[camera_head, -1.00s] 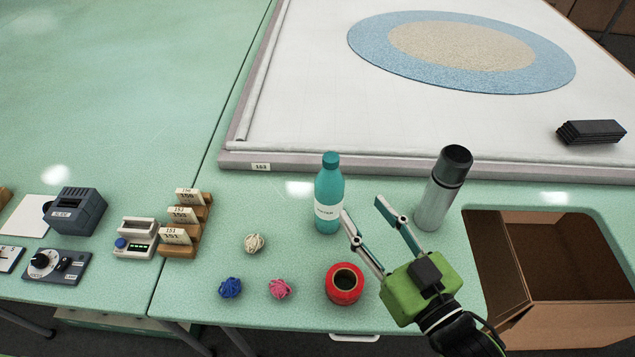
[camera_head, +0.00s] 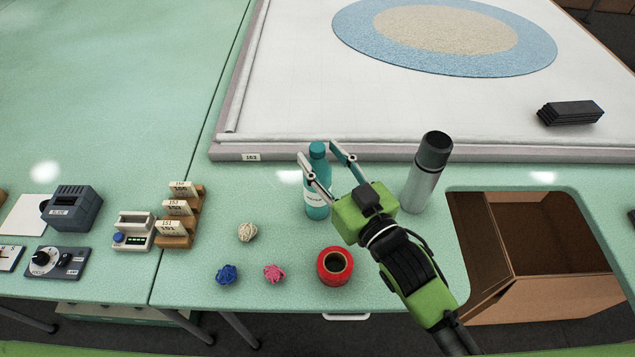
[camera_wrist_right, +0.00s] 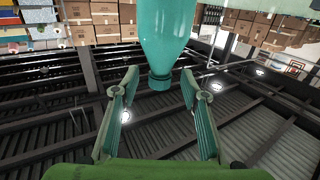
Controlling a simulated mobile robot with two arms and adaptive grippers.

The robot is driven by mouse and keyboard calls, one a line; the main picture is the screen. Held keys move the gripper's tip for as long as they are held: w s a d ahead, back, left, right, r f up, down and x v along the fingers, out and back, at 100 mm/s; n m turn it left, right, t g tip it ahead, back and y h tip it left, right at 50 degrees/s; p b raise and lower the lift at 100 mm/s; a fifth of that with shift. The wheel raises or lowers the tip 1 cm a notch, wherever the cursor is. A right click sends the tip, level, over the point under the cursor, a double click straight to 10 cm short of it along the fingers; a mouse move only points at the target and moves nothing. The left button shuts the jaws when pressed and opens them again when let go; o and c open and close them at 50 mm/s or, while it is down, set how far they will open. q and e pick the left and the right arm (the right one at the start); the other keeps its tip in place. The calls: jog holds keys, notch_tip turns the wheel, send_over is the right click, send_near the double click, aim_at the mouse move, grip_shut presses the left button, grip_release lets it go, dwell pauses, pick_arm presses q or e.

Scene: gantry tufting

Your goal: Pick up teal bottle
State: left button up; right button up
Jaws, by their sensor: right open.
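The teal bottle (camera_head: 317,205) stands upright on the green table in the head view, with a teal cap and a white label. My right gripper (camera_head: 321,165) is open, with one finger in front of the bottle's upper part and the other on its right. In the right wrist view the bottle (camera_wrist_right: 160,35) appears upside down, its cap between and just beyond the two open fingers (camera_wrist_right: 160,85). I cannot tell whether a finger touches it. My left gripper is not in view.
A grey flask (camera_head: 423,180) stands right of the gripper. A red spool (camera_head: 335,279) and yarn balls, cream (camera_head: 247,232), pink (camera_head: 274,273) and blue (camera_head: 227,274), lie nearer the front. A cardboard box (camera_head: 540,285) sits in the right cutout. The tufting frame edge (camera_head: 290,152) is behind.

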jog(key=shift+x, duration=1.25)
jog(key=shift+s, duration=0.1)
grip_shut()
jog(key=shift+r, duration=0.1)
jog(key=shift+r, duration=0.15)
